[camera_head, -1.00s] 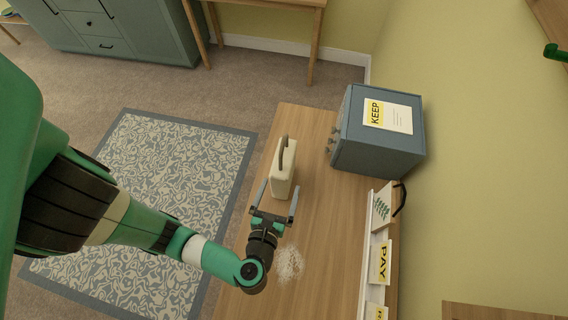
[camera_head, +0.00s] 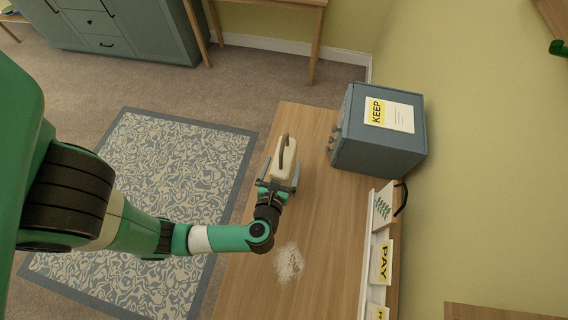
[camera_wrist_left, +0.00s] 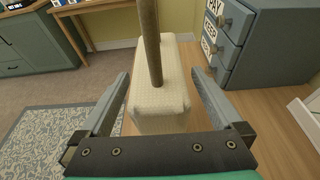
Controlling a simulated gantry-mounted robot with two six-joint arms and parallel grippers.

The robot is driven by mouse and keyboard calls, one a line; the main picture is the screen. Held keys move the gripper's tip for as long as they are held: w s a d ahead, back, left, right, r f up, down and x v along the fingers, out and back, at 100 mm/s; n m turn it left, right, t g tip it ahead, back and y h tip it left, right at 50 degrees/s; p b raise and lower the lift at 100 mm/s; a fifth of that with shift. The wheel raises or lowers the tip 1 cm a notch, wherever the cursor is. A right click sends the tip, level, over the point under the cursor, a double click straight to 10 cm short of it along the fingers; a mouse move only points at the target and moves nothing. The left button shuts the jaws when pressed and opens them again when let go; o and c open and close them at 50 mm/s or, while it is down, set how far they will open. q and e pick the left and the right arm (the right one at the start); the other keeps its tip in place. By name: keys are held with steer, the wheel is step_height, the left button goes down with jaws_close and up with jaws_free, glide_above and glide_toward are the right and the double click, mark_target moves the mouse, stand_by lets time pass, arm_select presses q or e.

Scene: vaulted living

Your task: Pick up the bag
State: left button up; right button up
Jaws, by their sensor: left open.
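The bag (camera_head: 284,160) is cream with a dark handle on top and stands upright on the wooden table (camera_head: 318,220). In the left wrist view the bag (camera_wrist_left: 158,98) sits between the open fingers, with its brown handle rising toward the camera. My left gripper (camera_head: 279,176) is open, its fingers on either side of the bag's near part. In the left wrist view the fingers show gaps to the bag's sides. The gripper hides the bag's lower near end in the head view. My right gripper is not in view.
A blue-grey drawer cabinet (camera_head: 377,135) with a KEEP sign stands right of the bag. A white rack (camera_head: 375,240) with a PAY card lines the table's right edge. A pale speckled patch (camera_head: 289,262) lies on the table nearer me. A patterned rug (camera_head: 150,190) lies left.

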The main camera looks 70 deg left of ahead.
arm_select(q)
steer(key=shift+x, duration=1.6)
steer(key=shift+r, duration=0.15)
jaws_close()
